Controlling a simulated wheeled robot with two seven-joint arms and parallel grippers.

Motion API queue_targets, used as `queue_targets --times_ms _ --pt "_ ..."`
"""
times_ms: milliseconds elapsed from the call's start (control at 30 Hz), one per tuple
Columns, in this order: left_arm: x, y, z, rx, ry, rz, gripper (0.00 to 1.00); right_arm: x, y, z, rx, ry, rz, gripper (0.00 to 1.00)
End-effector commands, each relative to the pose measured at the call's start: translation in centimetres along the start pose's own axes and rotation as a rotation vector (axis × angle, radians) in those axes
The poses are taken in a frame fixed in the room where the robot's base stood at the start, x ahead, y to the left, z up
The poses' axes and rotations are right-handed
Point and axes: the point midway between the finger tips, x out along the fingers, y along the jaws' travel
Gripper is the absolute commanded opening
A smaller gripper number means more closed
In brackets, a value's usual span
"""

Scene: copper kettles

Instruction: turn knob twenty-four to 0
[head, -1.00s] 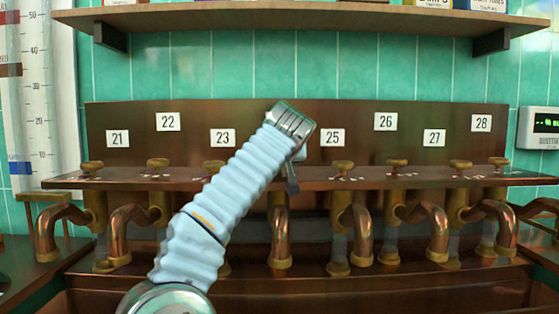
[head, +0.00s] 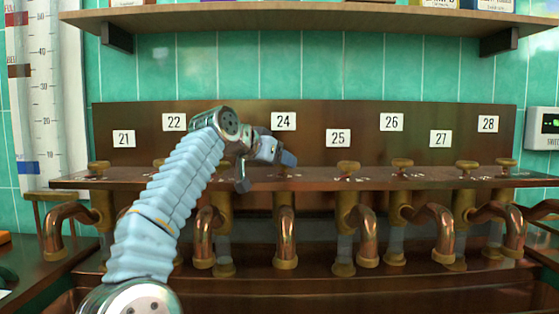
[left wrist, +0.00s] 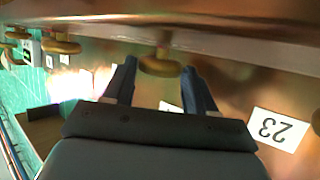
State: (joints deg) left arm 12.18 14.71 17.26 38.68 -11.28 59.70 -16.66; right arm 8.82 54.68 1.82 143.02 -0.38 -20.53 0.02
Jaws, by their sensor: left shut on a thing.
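The label 24 (head: 283,121) is on the copper back panel in the head view. My left gripper (head: 287,160) is at the shelf just below that label and hides most of the knob there. In the left wrist view, a round brass knob, knob twenty-four (left wrist: 160,67), sits between the two dark fingers of my left gripper, which is shut on it. Its pointer and scale marks cannot be read. My right gripper is in neither view.
Brass knobs stand along the copper shelf on both sides, such as the one under label 25 (head: 348,167). Copper pipes (head: 284,232) hang below the shelf. A wooden shelf (head: 300,18) runs overhead. The label 23 (left wrist: 272,129) shows upside down in the wrist view.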

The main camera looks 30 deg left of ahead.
Motion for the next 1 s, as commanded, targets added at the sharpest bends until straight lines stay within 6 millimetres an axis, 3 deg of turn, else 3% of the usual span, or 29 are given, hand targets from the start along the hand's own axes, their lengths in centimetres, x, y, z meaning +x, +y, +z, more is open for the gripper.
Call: queue_targets --times_ms 767,800,933,1000 --pt "0.13 -0.22 0.17 0.042 -0.007 0.103 0.26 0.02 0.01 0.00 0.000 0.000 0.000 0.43" --pt "0.13 -0.22 0.17 0.042 -0.007 0.102 0.61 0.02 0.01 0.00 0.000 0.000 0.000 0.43" --pt "0.11 -0.23 0.13 0.042 -0.005 0.102 0.81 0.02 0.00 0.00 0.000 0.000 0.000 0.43" --pt "0.09 -0.23 0.11 0.042 -0.005 0.101 0.82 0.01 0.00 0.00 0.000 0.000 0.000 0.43"
